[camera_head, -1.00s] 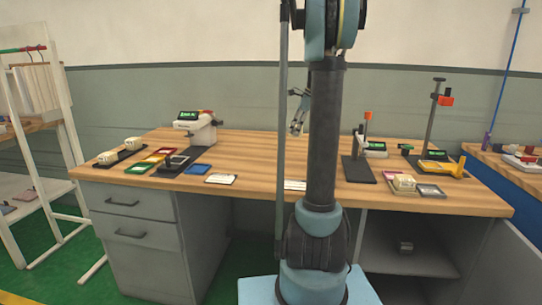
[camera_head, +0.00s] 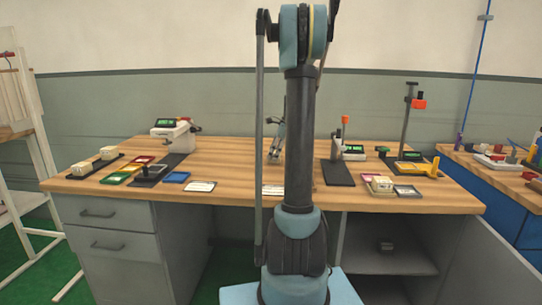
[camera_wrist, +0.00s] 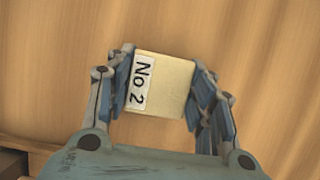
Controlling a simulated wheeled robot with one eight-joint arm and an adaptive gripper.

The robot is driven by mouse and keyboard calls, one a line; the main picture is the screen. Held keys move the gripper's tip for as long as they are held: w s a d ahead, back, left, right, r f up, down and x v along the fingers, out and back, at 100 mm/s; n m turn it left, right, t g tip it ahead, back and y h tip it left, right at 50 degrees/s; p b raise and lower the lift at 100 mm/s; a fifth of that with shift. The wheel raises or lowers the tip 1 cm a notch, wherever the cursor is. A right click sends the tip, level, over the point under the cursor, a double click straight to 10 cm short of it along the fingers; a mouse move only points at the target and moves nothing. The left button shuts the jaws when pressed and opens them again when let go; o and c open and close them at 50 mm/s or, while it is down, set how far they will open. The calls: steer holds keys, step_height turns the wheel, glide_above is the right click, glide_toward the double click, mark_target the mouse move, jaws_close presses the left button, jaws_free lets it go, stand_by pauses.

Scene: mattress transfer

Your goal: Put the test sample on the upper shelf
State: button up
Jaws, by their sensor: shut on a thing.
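A cream block with a white "No 2" label (camera_wrist: 170,84) sits between the fingers of my gripper (camera_wrist: 166,95) in the wrist view. The fingers are shut on its two sides, and wood grain fills the view behind it. In the head view my gripper (camera_head: 274,156) hangs over the back middle of the wooden workbench (camera_head: 235,160), partly hidden by my arm. The block cannot be made out there. Under the right side of the bench is an open grey cupboard with a shelf (camera_head: 360,256).
A white device with a green screen (camera_head: 177,130), coloured trays (camera_head: 120,178) and pale blocks (camera_head: 80,169) stand on the left. Two stands (camera_head: 338,165) (camera_head: 408,120) and a yellow item (camera_head: 434,168) are on the right. A white rack (camera_head: 38,150) is at far left.

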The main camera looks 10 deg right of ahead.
steer(key=shift+f, duration=0.1)
steer(key=o, duration=1)
